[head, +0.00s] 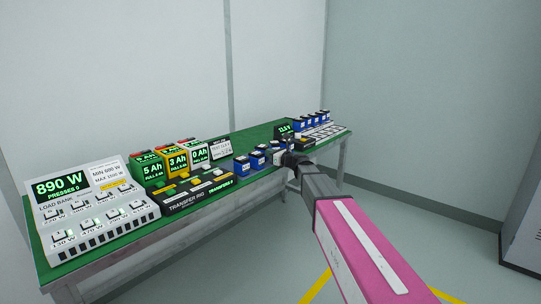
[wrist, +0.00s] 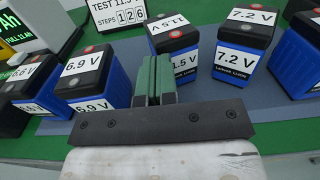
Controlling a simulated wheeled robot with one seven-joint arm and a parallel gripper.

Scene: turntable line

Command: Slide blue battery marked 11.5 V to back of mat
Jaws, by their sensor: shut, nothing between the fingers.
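In the wrist view, the blue battery (wrist: 187,62) with a black top stands upright just beyond and right of my fingers. Its front label reads about "1.5 V", its left part hidden by my gripper. My gripper (wrist: 154,70) has its green fingers shut with nothing between them, pointing at the batteries. I cannot tell whether they touch the battery. The grey-blue mat (wrist: 213,112) lies under the batteries. In the head view, my gripper (head: 289,160) is at the table's front edge by a row of blue batteries (head: 242,165), too small to read.
A card (wrist: 118,12) reads "TEST 11.5" and "STEPS 126". The load bank (head: 95,210) and transfer rig (head: 190,190) occupy the table's left. Green tabletop (head: 255,135) is bare behind.

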